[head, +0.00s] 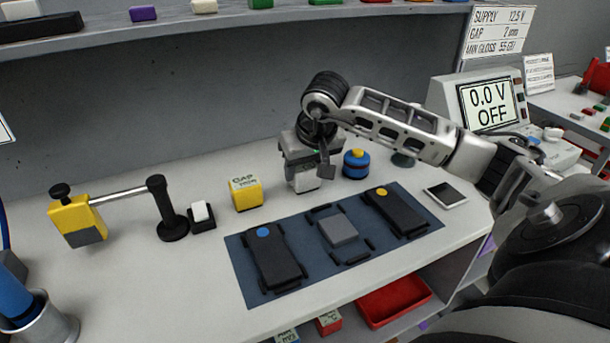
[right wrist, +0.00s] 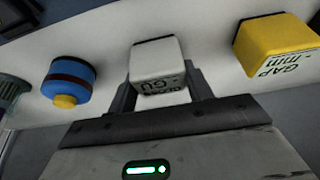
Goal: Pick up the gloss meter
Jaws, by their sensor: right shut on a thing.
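The gloss meter (right wrist: 155,62) is a white block with dark lettering that includes "GU" in the right wrist view. It sits between the two dark fingers of my right gripper (right wrist: 160,92), which is shut on it. In the head view the gloss meter (head: 304,183) shows as a pale block below my right gripper (head: 303,162), partly covered by it. It is at the back of the table, between a yellow block and a blue round object. I cannot tell whether it touches the table. My left gripper is not in view.
The yellow gap meter (head: 246,192) stands left of the gloss meter and the blue round object (head: 356,163) right of it, both close. In front lies a blue mat (head: 240,262) with dark modules. A yellow device on a stand (head: 76,219) is at left, a display (head: 489,104) at right.

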